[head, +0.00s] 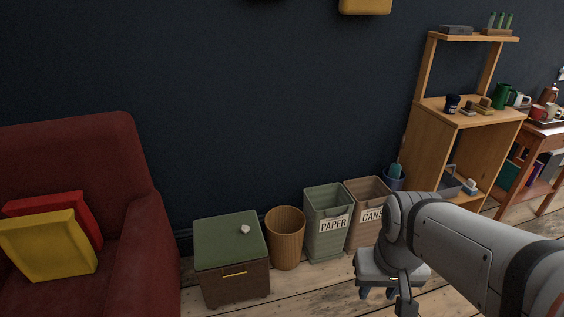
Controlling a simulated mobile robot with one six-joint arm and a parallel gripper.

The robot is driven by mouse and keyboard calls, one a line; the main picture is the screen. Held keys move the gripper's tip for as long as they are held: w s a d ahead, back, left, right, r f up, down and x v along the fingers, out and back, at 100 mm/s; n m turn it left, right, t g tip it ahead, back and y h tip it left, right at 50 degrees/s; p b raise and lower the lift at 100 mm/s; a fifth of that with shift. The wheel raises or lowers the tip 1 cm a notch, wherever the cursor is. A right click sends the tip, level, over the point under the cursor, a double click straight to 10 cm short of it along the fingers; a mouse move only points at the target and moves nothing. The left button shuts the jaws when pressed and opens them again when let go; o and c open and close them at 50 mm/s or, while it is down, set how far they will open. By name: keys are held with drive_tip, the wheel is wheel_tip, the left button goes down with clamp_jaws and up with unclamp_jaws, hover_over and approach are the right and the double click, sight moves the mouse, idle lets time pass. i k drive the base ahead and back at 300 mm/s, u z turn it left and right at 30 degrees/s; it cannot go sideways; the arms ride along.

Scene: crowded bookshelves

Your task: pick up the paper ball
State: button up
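The paper ball (245,229) is a small, crumpled white lump. It rests on the green top of a brown box-like stool (218,236), right of the red armchair. My gripper (378,294) hangs at the lower right, pointing down, well to the right of the ball and apart from it. Its bluish fingertips show a gap between them with nothing seen in it, so it looks open. Part of the gripper is hidden behind my own wrist.
A wicker basket (286,239), a green PAPER bin (325,245) and a brown CANS bin (360,189) stand between the stool and my arm. A wooden shelf unit (437,141) stands at the right. The red armchair (130,220) borders the stool's left. Space above the stool is clear.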

sight(245, 229)
drive_tip(key=u, duration=0.05)
drive_tip(key=i, duration=1.65)
drive_tip(key=u, duration=0.9)
drive_tip(key=k, duration=0.65)
drive_tip(key=u, duration=0.2)
drive_tip(key=i, duration=0.7)
drive_tip(key=z, duration=0.1)
